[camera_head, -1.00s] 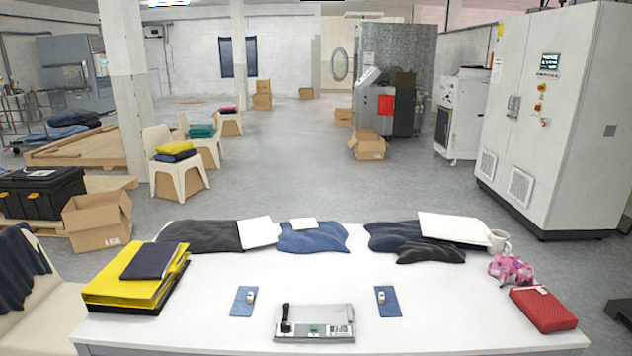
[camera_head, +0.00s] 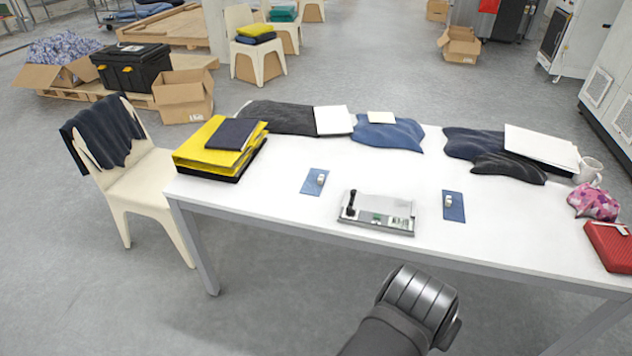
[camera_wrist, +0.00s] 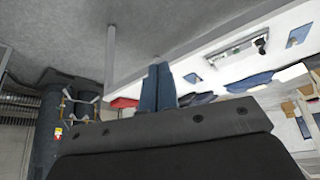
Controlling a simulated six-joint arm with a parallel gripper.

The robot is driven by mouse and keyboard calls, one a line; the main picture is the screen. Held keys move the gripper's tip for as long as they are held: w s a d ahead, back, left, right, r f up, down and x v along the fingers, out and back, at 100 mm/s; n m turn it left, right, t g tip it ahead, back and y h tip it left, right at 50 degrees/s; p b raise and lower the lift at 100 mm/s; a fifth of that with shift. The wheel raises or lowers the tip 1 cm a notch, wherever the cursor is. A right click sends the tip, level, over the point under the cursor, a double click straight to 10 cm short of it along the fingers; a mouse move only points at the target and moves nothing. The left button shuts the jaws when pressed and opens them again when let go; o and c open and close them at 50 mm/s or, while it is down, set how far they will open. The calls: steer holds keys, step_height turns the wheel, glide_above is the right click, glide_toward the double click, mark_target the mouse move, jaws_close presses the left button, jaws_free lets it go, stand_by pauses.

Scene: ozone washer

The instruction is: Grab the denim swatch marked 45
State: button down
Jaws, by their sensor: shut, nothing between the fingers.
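Two small blue denim swatches lie flat on the white table (camera_head: 250,208), one on the left (camera_head: 308,187) and one on the right (camera_head: 455,212). Each has a small pale object on it. No number is readable on either. Two small blue patches, a nearer one (camera_wrist: 192,78) and one at the right (camera_wrist: 298,36), also show on the table in the wrist view. My gripper (camera_wrist: 158,70) is shut and empty, its two fingers side by side, apart from the swatches. In the head view only my dark arm shows, in front of the table's near edge; the fingertips are hidden.
A grey metal device (camera_head: 378,214) lies between the swatches. Yellow folders (camera_head: 205,150) are at the left, dark and blue cloths with papers along the back. A mug (camera_head: 590,170), pink cloth (camera_head: 594,203) and red case (camera_head: 610,246) are at the right. Bare table surrounds the swatches.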

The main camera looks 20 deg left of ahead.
stand_by(0.4)
steer(key=c, duration=1.3)
jaws_free()
